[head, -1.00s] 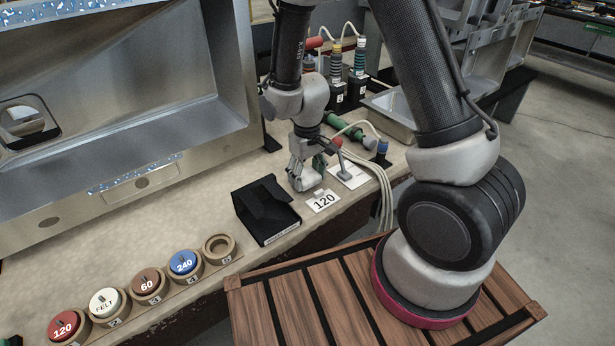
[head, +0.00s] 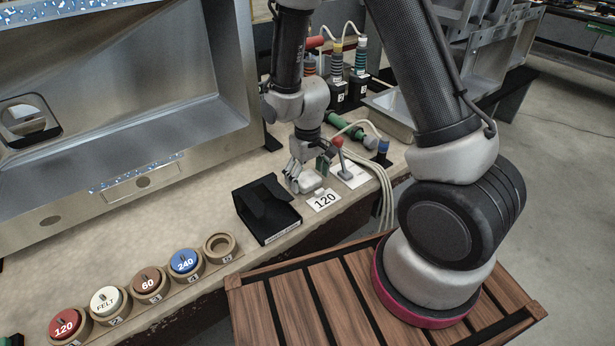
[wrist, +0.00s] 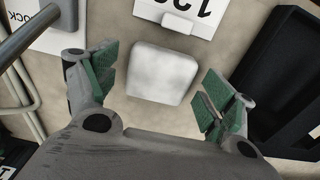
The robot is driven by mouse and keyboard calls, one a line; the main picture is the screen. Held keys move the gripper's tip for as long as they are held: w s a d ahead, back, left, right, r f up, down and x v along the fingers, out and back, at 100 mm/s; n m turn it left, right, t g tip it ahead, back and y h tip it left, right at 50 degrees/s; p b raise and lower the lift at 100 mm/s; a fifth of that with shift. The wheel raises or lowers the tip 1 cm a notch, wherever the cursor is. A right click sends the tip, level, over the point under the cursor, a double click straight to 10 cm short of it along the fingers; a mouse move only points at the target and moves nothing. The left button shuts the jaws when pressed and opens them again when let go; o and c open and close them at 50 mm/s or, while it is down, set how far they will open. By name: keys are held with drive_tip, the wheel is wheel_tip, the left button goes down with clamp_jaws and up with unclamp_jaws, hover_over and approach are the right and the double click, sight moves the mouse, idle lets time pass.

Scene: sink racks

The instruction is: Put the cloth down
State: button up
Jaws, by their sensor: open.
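The cloth is a small whitish-grey folded pad (wrist: 161,73). In the wrist view it lies on the bench top between the two green-padded fingertips of my gripper (wrist: 159,88), with a gap on either side. My gripper is open and not touching it. In the head view the cloth (head: 309,182) lies just behind the "120" card, and my gripper (head: 309,168) is right above it, partly covering it.
A black open box (head: 267,210) stands left of the cloth, and a "120" card (head: 323,200) lies in front. A white card with a red-knobbed lever (head: 337,142) and cables are to the right. Numbered disc holders (head: 147,283) line the bench's front left.

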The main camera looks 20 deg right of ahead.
wheel_tip(320, 180, up, 11)
wheel_tip(320, 180, up, 13)
drive_tip(key=m+t, duration=0.2)
hover_over(308, 178)
drive_tip(key=s+d, duration=0.5)
drive_tip(key=d, duration=0.2)
drive_tip(key=s+d+r+t, duration=0.1)
drive_tip(key=s+d+r, duration=0.3)
drive_tip(key=s, duration=0.2)
drive_tip(key=s+d+r+m+t, duration=0.1)
drive_tip(key=s+d+r, duration=0.2)
drive_tip(key=s, duration=0.4)
drive_tip(key=shift+s+d+r+m, duration=0.3)
drive_tip(key=shift+d+r, duration=0.05)
drive_tip(key=shift+r, duration=0.3)
drive_tip(key=shift+c, duration=0.3)
